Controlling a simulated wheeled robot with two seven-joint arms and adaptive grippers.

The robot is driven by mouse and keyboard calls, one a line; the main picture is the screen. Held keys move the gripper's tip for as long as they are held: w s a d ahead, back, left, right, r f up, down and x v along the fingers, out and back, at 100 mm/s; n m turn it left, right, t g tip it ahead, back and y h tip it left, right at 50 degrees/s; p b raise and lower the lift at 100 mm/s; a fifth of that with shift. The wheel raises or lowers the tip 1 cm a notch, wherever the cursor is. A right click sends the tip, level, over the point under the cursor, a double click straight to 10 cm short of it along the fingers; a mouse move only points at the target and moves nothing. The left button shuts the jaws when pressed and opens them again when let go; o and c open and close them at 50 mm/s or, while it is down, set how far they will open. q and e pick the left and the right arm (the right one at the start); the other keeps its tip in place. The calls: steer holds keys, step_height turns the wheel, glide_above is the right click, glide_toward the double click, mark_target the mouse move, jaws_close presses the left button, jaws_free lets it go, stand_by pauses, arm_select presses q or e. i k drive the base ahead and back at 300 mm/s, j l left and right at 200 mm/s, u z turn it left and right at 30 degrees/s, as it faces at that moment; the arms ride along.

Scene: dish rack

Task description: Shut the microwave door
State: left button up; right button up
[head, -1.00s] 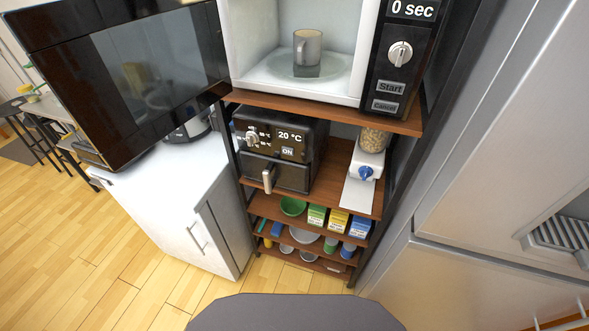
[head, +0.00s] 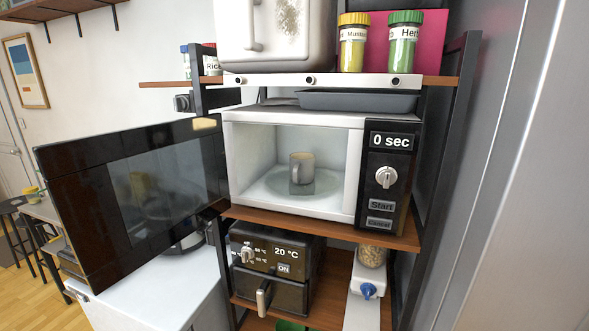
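The microwave (head: 295,117) stands on a wooden shelf in the middle of the head view, its display reading 0 sec. Its black door (head: 70,190) with a glass window is wide open, swung out to the left from the left side of the microwave. A grey mug (head: 302,167) stands upright on the glass turntable (head: 270,183) inside. Neither of my grippers shows in the head view.
A black air fryer (head: 270,265) and a dispenser (head: 368,278) sit on the shelf below. A white counter (head: 165,290) stands under the open door. Jars (head: 404,42) and a white appliance (head: 275,35) are above the microwave. A large grey metallic surface (head: 500,200) closes off the right.

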mark_target(160, 184)
steer(key=i+j+z, duration=0.1)
steer(key=j+z, duration=0.15)
steer(key=j, duration=0.25)
steer(key=j+z, duration=0.2)
steer(key=j, duration=0.25)
steer(key=j+z, duration=0.25)
steer(key=j, duration=0.3)
steer(key=j+z, duration=0.2)
steer(key=j, duration=0.3)
steer(key=j+z, duration=0.25)
steer(key=j, duration=0.25)
steer(key=k+j+z, duration=0.2)
steer(key=j, duration=0.25)
steer(key=k+j+z, duration=0.1)
steer(key=j+z, duration=0.15)
steer(key=j, duration=0.25)
